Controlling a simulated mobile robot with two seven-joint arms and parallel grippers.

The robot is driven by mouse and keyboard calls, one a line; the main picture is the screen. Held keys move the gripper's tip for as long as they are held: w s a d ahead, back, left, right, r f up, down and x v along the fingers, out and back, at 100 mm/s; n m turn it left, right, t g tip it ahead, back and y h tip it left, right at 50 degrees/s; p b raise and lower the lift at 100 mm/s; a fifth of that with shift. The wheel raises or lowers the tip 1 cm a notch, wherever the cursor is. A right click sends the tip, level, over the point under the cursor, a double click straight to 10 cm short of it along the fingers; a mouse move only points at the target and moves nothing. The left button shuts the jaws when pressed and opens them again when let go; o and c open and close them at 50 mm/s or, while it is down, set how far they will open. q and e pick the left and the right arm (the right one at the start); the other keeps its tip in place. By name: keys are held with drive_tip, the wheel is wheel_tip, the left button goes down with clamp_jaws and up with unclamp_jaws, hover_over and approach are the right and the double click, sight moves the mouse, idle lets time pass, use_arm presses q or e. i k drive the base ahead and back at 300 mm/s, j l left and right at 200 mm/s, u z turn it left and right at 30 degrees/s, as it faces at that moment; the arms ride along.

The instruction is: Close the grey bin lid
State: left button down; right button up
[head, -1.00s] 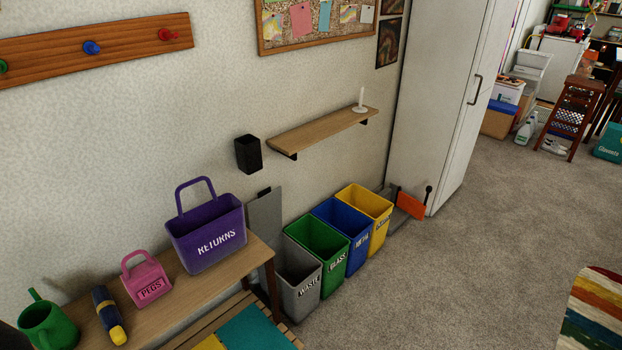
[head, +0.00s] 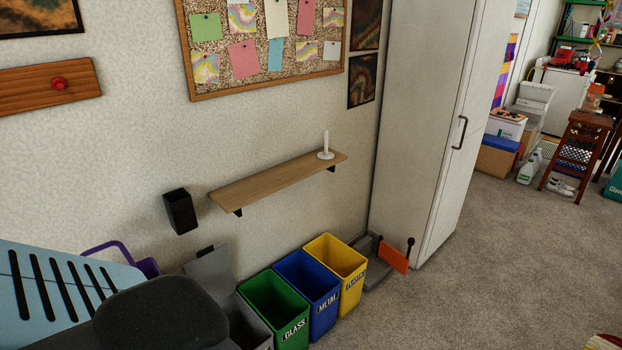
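The grey bin (head: 246,328) is at the bottom of the head view, left of the green GLASS bin. Neither of my grippers shows in the head view.
A wooden shelf (head: 277,184) and a black wall holder (head: 180,211) are above.

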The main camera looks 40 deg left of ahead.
sight(212, 270)
drive_tip(key=i+u, duration=0.1)
drive_tip(key=i, duration=0.6)
drive_tip(key=i+l+u, duration=0.15)
drive_tip(key=i, duration=0.5)
drive_tip(key=i+u, duration=0.4)
drive_tip(key=i, duration=0.15)
drive_tip(key=i+l+u, duration=0.25)
drive_tip(key=i+u, duration=0.15)
drive_tip(key=i, duration=0.15)
drive_tip(key=i+u, duration=0.2)
drive_tip(key=u, duration=0.25)
drive_tip(key=i+l+u, duration=0.15)
drive_tip(key=u, duration=0.25)
drive_tip(key=i+l+u, duration=0.15)
drive_tip(key=u, duration=0.3)
drive_tip(key=i+l+u, duration=0.15)
drive_tip(key=u, duration=0.25)
drive_tip(key=i+l+u, duration=0.35)
drive_tip(key=k+j, duration=0.05)
drive_tip(key=j, duration=0.05)
